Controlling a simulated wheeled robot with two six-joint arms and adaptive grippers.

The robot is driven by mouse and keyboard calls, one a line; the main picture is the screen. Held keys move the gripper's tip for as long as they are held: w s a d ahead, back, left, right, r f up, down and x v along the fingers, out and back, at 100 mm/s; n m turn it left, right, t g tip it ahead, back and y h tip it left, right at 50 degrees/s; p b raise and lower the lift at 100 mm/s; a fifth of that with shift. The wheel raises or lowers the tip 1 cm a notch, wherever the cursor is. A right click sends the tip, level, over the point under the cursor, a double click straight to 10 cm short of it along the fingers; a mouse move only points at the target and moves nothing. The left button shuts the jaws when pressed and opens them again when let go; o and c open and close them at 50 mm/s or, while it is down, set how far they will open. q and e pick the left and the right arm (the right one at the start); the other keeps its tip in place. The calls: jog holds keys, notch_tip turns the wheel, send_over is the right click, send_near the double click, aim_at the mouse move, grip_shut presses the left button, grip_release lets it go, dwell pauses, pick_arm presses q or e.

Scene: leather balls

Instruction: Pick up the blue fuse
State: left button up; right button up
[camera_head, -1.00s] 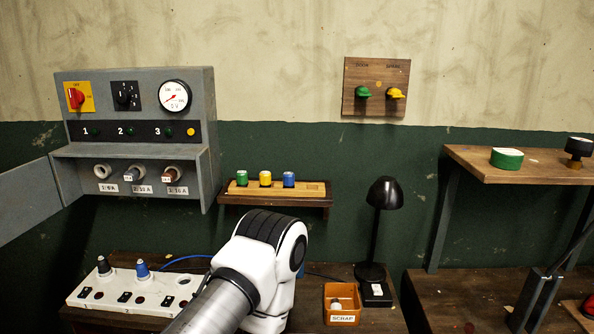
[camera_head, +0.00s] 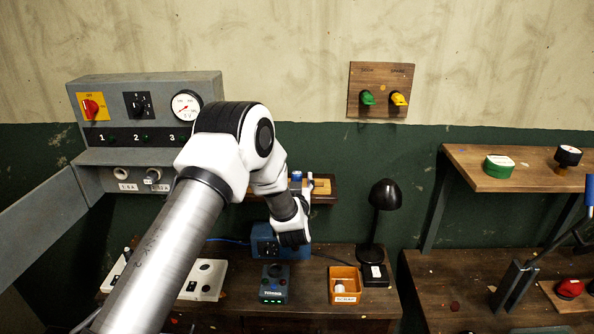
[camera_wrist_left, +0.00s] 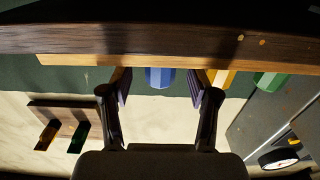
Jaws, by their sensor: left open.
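The blue fuse (camera_head: 296,176) shows on the small wall shelf (camera_head: 326,187) in the head view, partly behind my left arm. In the left wrist view, which looks upside down, the blue fuse (camera_wrist_left: 160,78) lies between the two fingers of my left gripper (camera_wrist_left: 159,90). The fingers are open, with a gap on both sides of the fuse. They are close to the shelf edge (camera_wrist_left: 150,38). In the head view my left wrist hangs in front of the shelf, and the fingertips are hard to make out.
A yellow fuse (camera_wrist_left: 222,78) stands just beside one finger, with a green fuse (camera_wrist_left: 268,80) beyond it. The grey panel (camera_head: 150,88) stands left. Below are a blue-grey tester (camera_head: 273,285), an orange scrap bin (camera_head: 345,285) and a black lamp (camera_head: 385,195).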

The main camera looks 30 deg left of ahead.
pick_arm(q)
jog(key=shift+w+a, duration=0.2)
jog(key=shift+w, duration=0.05)
jog(key=shift+f, duration=0.1)
grip_shut()
